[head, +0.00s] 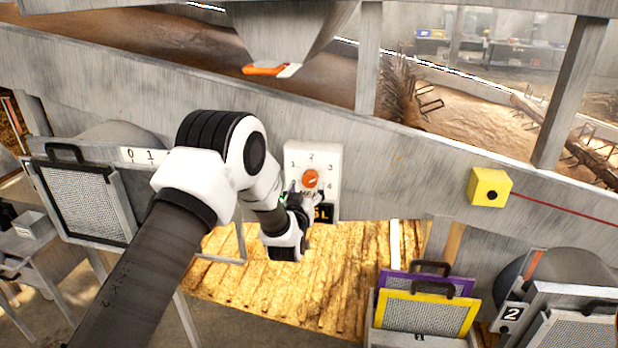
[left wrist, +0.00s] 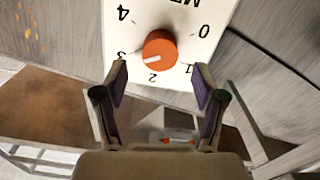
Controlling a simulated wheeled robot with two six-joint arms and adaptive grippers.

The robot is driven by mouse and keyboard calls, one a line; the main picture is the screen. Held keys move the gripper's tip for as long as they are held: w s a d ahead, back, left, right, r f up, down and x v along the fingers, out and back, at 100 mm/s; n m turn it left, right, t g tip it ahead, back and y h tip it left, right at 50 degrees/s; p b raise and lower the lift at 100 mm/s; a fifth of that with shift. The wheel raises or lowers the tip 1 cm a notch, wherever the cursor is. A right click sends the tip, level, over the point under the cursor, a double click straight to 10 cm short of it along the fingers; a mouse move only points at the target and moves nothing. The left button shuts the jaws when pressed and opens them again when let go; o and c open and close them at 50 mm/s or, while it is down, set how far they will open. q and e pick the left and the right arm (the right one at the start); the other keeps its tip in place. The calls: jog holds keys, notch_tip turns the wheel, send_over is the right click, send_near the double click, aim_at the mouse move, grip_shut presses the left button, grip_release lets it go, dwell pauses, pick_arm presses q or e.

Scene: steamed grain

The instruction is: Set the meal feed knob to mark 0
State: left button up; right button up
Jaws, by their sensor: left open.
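The meal feed knob (head: 311,179) is orange and round, on a white panel (head: 297,151) fixed to the grey sloping beam. In the left wrist view the knob (left wrist: 160,45) appears upside down, with marks 0 to 4 around it. Its white pointer lies between marks 2 and 3, nearer 3. My left gripper (head: 303,196) is just below the knob in the head view. In the left wrist view its fingers (left wrist: 158,78) are spread wide, either side of the knob's line, with nothing between them. Contact with the knob is not visible. My right gripper is not in view.
A yellow box (head: 489,187) with a black button sits on the beam to the right, with a red line running from it. A hopper with an orange-and-white gate (head: 271,70) hangs above. Yellow (head: 425,312) and purple (head: 398,279) framed screens stand lower right.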

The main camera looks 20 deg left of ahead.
aim_at(309, 182)
pick_arm(q)
jog(key=p+x, duration=0.1)
jog(key=x, duration=0.3)
jog(key=shift+w, duration=0.1)
jog(key=c, duration=1.1)
jog(key=shift+f, duration=0.1)
